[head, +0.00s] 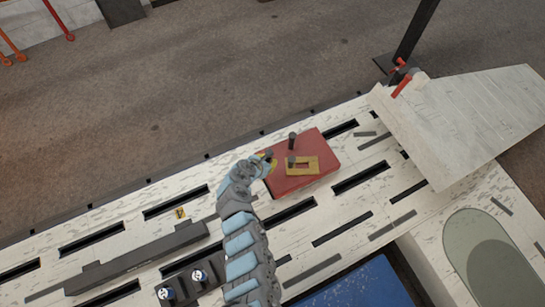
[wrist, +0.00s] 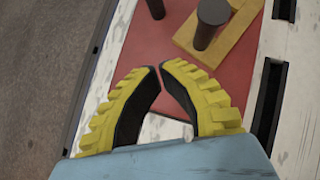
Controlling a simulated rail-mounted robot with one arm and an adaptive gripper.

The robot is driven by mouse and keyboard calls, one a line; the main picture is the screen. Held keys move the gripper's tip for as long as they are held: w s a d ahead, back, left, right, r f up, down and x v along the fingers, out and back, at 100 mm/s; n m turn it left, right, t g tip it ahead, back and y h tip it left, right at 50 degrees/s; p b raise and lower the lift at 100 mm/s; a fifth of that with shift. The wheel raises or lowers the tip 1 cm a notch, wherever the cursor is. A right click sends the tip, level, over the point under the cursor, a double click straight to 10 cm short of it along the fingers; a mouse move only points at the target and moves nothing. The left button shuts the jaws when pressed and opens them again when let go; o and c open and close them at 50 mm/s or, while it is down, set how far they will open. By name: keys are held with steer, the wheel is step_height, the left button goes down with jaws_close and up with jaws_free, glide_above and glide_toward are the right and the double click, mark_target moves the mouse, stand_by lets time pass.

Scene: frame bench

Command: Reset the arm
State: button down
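My gripper (head: 268,160) is at the left edge of a red plate (head: 313,152) on the white slotted bench (head: 130,222). In the wrist view, my gripper (wrist: 158,67) has yellow ribbed fingers with black inner pads. Their tips come together over the red plate (wrist: 125,60), with nothing between them. A yellow slotted piece (head: 312,166) lies on the plate. A dark peg (head: 292,140) stands behind it, and another dark peg (head: 291,161) stands at its left side. Both pegs are beyond the fingertips in the wrist view. The height of my gripper above the plate is hard to tell.
A long dark bar (head: 140,258) and a dark block with two round knobs (head: 190,282) lie left of my arm. A raised white panel (head: 465,120) and red handles (head: 402,84) stand at the right. A blue surface (head: 360,288) is at the bottom. Brown floor lies behind.

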steer(key=shift+v, duration=0.85)
steer(key=shift+w, duration=0.1)
